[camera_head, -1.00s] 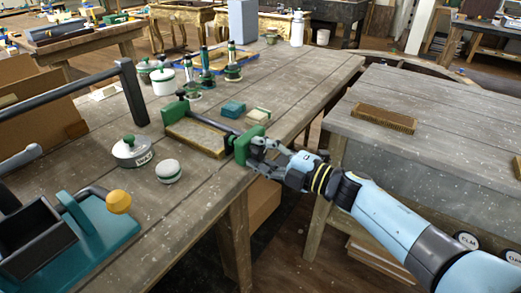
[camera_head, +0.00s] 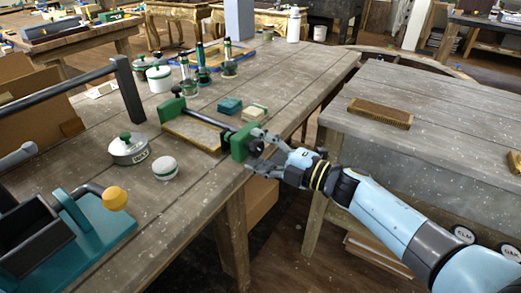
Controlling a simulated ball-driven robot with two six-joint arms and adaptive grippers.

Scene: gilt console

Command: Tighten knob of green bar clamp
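The green bar clamp lies on the near wooden workbench, with a green jaw (camera_head: 171,110) at the left, a dark bar (camera_head: 205,118) and a green block (camera_head: 240,143) at the bench's right edge. A framed tan panel (camera_head: 191,132) lies beside the bar, between the two green parts. The clamp's dark round knob (camera_head: 257,148) shows at the right of the block. My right gripper (camera_head: 257,151) is at the knob, one finger above it and one below, spread apart. Whether a finger touches the knob is unclear. My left gripper is not in view.
A lidded pot (camera_head: 130,149), a round white tin (camera_head: 165,168) and a teal tool with a yellow knob (camera_head: 115,198) stand left on the bench. Teal (camera_head: 230,106) and cream blocks lie behind the clamp. A brush (camera_head: 380,113) lies on the right table.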

